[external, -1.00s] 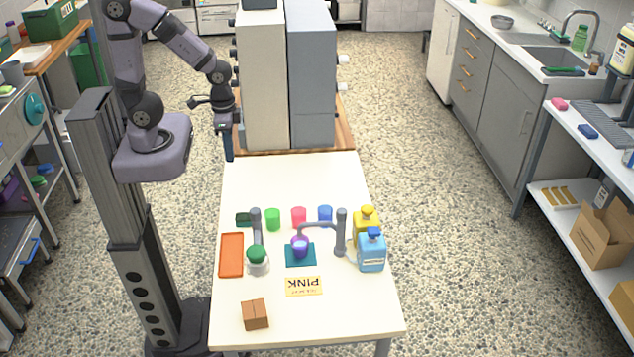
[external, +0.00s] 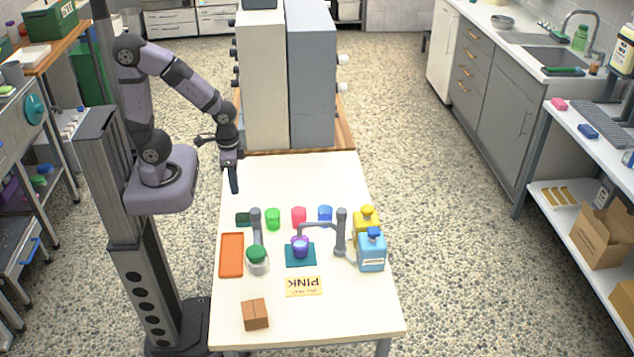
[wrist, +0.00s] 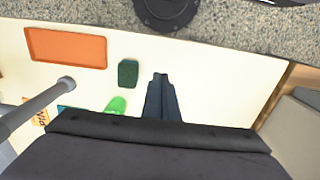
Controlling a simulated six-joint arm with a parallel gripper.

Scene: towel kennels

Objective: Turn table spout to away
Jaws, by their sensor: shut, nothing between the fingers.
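A grey table spout (external: 320,225) reaches left from the top of an upright grey post (external: 341,235), and its end is over a purple cup (external: 300,246) on a teal mat (external: 293,262). A second grey post (external: 256,225) stands to the left, behind a green-lidded jar (external: 257,262); a grey bar also shows in the wrist view (wrist: 38,104). My gripper (external: 234,190) is shut and empty, pointing down over the table's far left corner, apart from the spout. Its fingers show in the wrist view (wrist: 160,82) beside a dark green block (wrist: 128,72).
Green (external: 273,219), pink (external: 299,217) and blue (external: 325,214) cups stand in a row behind the spout. Yellow (external: 367,222) and blue (external: 371,252) bottles stand right of the post. An orange tray (external: 231,255), PINK card (external: 303,286) and brown box (external: 255,314) lie nearer. The far table is clear.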

